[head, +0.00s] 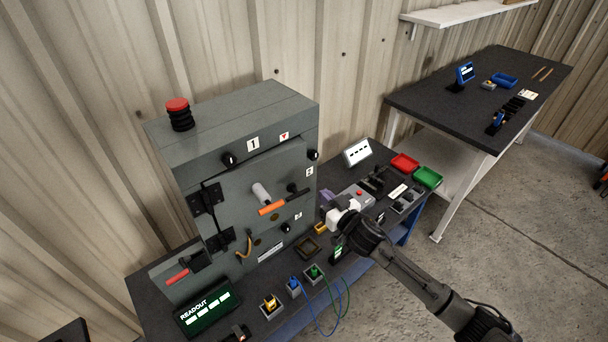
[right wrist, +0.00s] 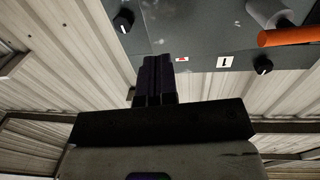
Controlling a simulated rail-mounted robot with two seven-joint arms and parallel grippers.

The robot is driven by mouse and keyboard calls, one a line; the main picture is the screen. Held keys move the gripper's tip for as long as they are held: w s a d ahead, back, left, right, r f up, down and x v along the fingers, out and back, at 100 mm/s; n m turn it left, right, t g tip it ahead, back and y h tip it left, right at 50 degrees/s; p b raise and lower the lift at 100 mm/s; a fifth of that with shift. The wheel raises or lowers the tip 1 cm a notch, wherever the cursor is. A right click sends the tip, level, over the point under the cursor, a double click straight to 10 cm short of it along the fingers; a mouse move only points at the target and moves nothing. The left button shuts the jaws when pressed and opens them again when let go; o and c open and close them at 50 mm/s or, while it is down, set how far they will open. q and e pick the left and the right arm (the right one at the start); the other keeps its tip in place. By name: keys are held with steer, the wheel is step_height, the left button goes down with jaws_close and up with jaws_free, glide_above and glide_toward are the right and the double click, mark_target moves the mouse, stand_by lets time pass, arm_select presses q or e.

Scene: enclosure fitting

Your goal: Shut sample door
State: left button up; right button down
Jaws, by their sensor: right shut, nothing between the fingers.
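The sample door (head: 255,205) is a grey panel on the front of the grey enclosure (head: 240,110), with black hinges on its left. It carries a grey knob and an orange-tipped handle (head: 271,208). It looks near flush with the front, but I cannot tell whether it is fully shut. My right gripper (head: 326,196) is just right of the enclosure front, shut and empty, apart from the handle. In the right wrist view its closed fingers (right wrist: 157,80) point toward the enclosure face, with the orange handle (right wrist: 286,37) at upper right. My left gripper is not in view.
A red mushroom button (head: 178,112) stands on top of the enclosure. In front are a readout screen (head: 207,310), small colored connectors and cables. Red (head: 404,163) and green (head: 428,178) trays sit to the right. A second dark table (head: 470,90) stands at the back right.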

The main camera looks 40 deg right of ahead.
mark_target(299, 170)
steer(key=w, duration=0.9)
steer(key=shift+w+d, duration=0.35)
steer(key=shift+d, duration=0.05)
steer(key=shift+w+b, duration=0.3)
steer(key=shift+w, duration=0.45)
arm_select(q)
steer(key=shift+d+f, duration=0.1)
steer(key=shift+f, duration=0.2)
